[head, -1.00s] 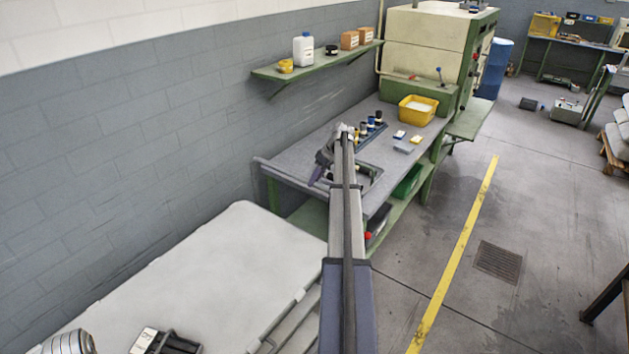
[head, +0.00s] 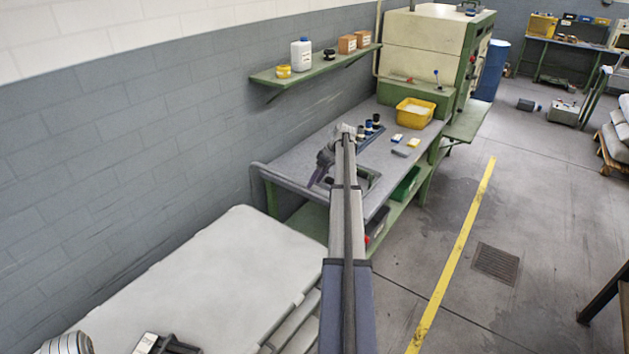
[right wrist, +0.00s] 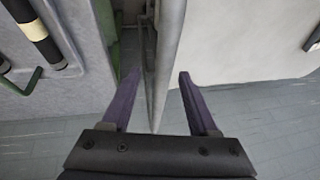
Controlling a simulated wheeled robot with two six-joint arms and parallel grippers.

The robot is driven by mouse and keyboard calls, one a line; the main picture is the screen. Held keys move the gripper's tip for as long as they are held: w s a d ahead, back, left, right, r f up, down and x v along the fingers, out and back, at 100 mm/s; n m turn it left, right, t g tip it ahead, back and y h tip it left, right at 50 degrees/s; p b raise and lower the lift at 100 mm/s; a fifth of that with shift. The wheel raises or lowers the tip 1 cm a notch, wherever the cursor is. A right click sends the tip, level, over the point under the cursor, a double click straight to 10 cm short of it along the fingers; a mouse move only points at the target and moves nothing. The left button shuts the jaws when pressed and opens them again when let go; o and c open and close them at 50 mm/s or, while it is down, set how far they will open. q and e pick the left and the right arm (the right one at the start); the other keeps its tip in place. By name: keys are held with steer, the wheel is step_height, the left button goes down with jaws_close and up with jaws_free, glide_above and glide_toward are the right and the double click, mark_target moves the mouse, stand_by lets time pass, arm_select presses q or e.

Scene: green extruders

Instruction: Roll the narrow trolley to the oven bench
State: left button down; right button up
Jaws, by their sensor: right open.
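A long grey-topped, green-framed unit stands along the wall; its grey top (head: 300,158) has a raised grey rail at the near end. I take it for the narrow trolley, but its wheels are hidden. The cream-and-green oven (head: 425,45) stands at its far end; I cannot tell whether they touch. My right gripper (head: 318,172) is at the near end of the grey top. In the right wrist view the open fingers (right wrist: 155,100) sit either side of the upright grey rail (right wrist: 168,55), with no clear grip on it. My left gripper is not in view.
A white-topped surface (head: 200,285) lies just nearer, beside the rail. Several small bottles and a yellow bin (head: 415,112) stand on the grey top. A shelf (head: 315,68) is on the wall. The floor right of the yellow line (head: 455,255) is mostly clear.

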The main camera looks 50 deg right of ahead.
arm_select(q)
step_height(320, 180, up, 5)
steer(key=p, duration=0.4)
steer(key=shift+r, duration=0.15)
arm_select(e)
steer(key=v, duration=0.5)
steer(key=shift+s+d+r, duration=0.15)
steer(key=shift+r, duration=0.2)
steer(key=w+a+f+n+g+b, duration=0.1)
steer(key=w+a+f+g, duration=0.15)
steer(key=a, duration=1.95)
steer(key=w+a+f+n+g+b, duration=0.1)
steer(key=w+a+f+b, duration=0.15)
steer(key=a, duration=1.95)
arm_select(q)
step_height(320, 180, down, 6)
steer(key=b, duration=0.2)
arm_select(e)
steer(key=s+a+f+h, duration=0.1)
steer(key=s+a, duration=0.5)
steer(key=a, duration=0.4)
steer(key=s+a+f+n+h, duration=0.1)
steer(key=s+a, duration=0.6)
steer(key=a, duration=0.3)
steer(key=s+a+f+g+h, duration=0.1)
steer(key=s+a, duration=0.6)
steer(key=a, duration=0.3)
steer(key=shift+s+h, duration=0.25)
steer(key=shift+h, duration=0.05)
